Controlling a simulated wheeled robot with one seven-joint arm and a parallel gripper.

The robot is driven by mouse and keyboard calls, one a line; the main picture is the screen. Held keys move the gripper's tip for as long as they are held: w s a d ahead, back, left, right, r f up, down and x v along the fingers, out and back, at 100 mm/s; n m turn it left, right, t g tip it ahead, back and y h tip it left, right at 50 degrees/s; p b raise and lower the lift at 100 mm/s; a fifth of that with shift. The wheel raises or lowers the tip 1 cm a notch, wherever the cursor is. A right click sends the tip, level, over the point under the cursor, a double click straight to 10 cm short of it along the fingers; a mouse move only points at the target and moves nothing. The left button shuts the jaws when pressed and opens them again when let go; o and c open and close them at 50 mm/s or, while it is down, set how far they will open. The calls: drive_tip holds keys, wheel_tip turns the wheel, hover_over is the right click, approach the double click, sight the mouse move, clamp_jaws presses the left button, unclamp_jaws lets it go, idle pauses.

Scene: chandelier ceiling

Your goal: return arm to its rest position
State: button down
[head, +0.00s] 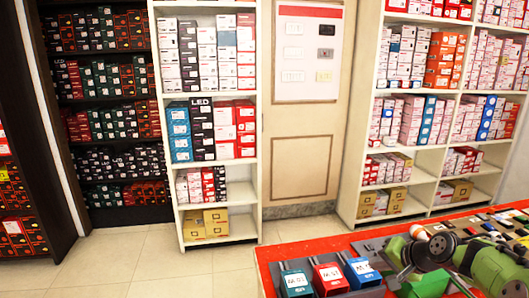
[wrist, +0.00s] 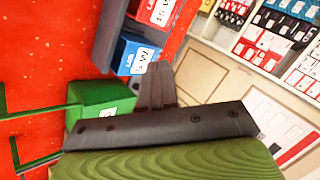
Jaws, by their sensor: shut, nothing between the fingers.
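My gripper (wrist: 157,72) shows in the wrist view as dark fingers standing up from a dark plate. The fingers are together, with nothing between them. In the head view my green and dark arm is folded over the red counter (head: 268,255) at the lower right. I cannot make out the fingertips there.
A teal box (head: 295,279), a red box (head: 330,278) and a blue box (head: 362,272) stand on the counter beside my arm. The wrist view shows a green box (wrist: 103,100) near the gripper. Stocked shelves (head: 205,100) line the wall. The tiled floor (head: 150,265) is clear at left.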

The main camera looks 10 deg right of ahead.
drive_tip(key=s+a+r+n+g+h+p, duration=0.1)
drive_tip(key=s+a+r+n, duration=0.3)
drive_tip(key=a, duration=0.3)
drive_tip(key=s+a+r+n+g+h, duration=0.1)
drive_tip(key=s+a+r+g, duration=0.1)
drive_tip(key=s+a+r, duration=0.4)
drive_tip(key=s+a+n+p, duration=0.1)
drive_tip(key=s+a+n, duration=0.1)
drive_tip(key=s, duration=0.7)
drive_tip(key=s+a+f+n+h, duration=0.1)
drive_tip(key=s+a, duration=0.3)
drive_tip(key=s, duration=0.6)
drive_tip(key=shift+s+a+f+n+p, duration=0.15)
drive_tip(key=shift+s+n+p, duration=0.15)
drive_tip(key=shift+n+p, duration=0.15)
